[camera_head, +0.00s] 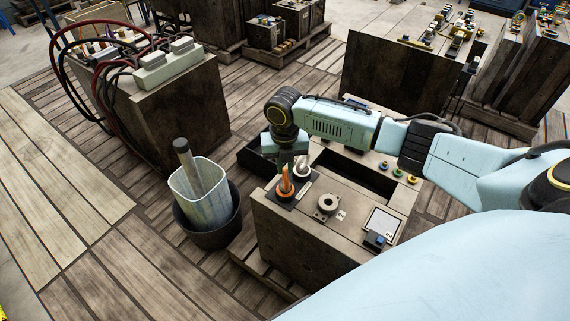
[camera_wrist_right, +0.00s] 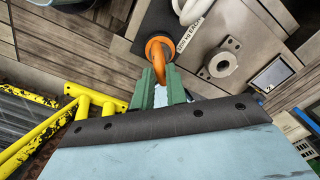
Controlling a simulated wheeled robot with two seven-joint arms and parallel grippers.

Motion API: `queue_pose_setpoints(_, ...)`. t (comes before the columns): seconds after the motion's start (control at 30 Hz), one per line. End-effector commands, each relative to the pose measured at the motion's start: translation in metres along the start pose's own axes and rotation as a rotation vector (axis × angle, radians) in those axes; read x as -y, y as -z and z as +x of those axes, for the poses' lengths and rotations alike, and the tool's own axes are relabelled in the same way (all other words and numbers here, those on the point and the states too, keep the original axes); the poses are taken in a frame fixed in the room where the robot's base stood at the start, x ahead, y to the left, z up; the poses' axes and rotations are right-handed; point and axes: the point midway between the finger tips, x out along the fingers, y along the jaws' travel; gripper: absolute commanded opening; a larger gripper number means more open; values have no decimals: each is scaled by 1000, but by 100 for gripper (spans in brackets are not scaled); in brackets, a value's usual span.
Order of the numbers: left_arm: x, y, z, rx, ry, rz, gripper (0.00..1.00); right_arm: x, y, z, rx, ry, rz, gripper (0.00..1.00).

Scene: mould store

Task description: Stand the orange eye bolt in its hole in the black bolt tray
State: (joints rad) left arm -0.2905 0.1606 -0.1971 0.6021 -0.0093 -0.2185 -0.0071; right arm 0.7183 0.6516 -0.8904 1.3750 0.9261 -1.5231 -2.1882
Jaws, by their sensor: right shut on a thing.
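The orange eye bolt (camera_head: 286,190) is at the black bolt tray (camera_head: 275,201), on the near left corner of the mould block. In the right wrist view its orange ring (camera_wrist_right: 154,47) reaches between the green fingertips of my right gripper (camera_wrist_right: 160,76), which is shut on it. The bolt looks roughly upright over the tray (camera_wrist_right: 155,17). Its shank is hidden, so I cannot tell whether it is in the hole. A pale eye bolt (camera_head: 302,167) stands beside it in the tray. My left gripper is not in view.
A round metal ring (camera_head: 327,204) and a square white-faced device (camera_head: 383,222) are on the block to the right. A dark bucket (camera_head: 211,230) with a pale container stands left of the block. Several coloured eye bolts (camera_head: 397,171) stand at the back right.

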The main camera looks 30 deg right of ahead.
Motion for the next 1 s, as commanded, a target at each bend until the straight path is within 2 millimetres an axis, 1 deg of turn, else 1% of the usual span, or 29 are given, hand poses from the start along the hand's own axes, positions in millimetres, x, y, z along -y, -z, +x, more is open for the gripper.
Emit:
queue_pose_setpoints(0.63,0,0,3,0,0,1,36,0,0,9,1,-1,0,0)
queue_pose_setpoints(0.83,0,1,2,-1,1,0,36,0,0,9,1,-1,0,0)
queue_pose_setpoints(0.87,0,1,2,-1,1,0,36,0,0,9,1,-1,0,18)
queue_pose_setpoints(1.0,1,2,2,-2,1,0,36,0,0,9,1,-1,0,36)
